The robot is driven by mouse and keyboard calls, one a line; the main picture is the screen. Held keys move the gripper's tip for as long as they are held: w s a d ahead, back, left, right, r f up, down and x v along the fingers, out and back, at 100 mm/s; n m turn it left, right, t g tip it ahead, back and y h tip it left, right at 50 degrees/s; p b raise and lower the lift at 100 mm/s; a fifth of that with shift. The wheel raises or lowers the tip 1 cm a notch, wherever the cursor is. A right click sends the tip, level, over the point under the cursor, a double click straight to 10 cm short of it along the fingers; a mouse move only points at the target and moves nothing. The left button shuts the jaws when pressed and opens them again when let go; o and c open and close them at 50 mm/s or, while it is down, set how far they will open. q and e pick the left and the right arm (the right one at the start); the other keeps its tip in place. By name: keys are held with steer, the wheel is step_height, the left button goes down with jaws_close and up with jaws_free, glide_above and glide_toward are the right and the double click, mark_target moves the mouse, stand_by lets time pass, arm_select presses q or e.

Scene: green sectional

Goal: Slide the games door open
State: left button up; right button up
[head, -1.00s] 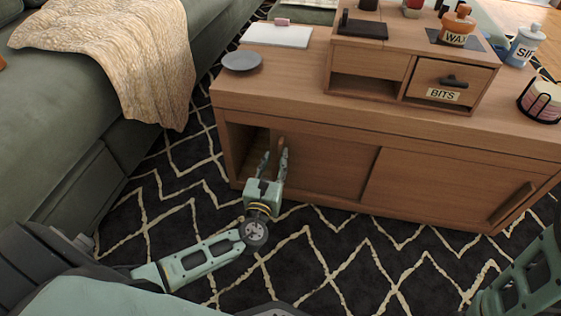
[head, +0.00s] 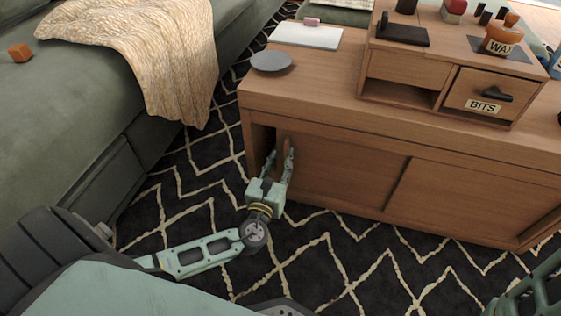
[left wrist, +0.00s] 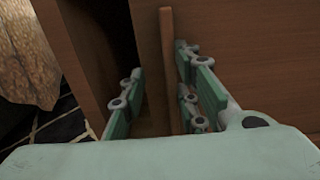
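The cabinet's left wooden sliding door (head: 345,173) has a vertical bar handle (head: 285,146) near its left edge. A narrow dark gap stands open between this door and the cabinet's left side. My left gripper (head: 279,160) is low at the cabinet front, with its fingers apart on either side of the handle. In the left wrist view the handle (left wrist: 167,60) stands between the spread fingers, nearer the right one; contact is unclear. No games label shows. My right gripper is out of view; only part of that arm shows at bottom right.
The right sliding door (head: 465,205) is beside it. On the cabinet top are a grey plate (head: 271,61), a white board (head: 306,35) and a small drawer unit (head: 410,75). A green sofa (head: 100,95) with a draped blanket (head: 150,50) is at left. Patterned rug (head: 330,270) lies in front.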

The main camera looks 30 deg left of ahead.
arm_select(q)
steer(key=p+v, duration=0.1)
steer(key=v, duration=0.8)
steer(key=shift+p, duration=0.4)
stand_by(0.4)
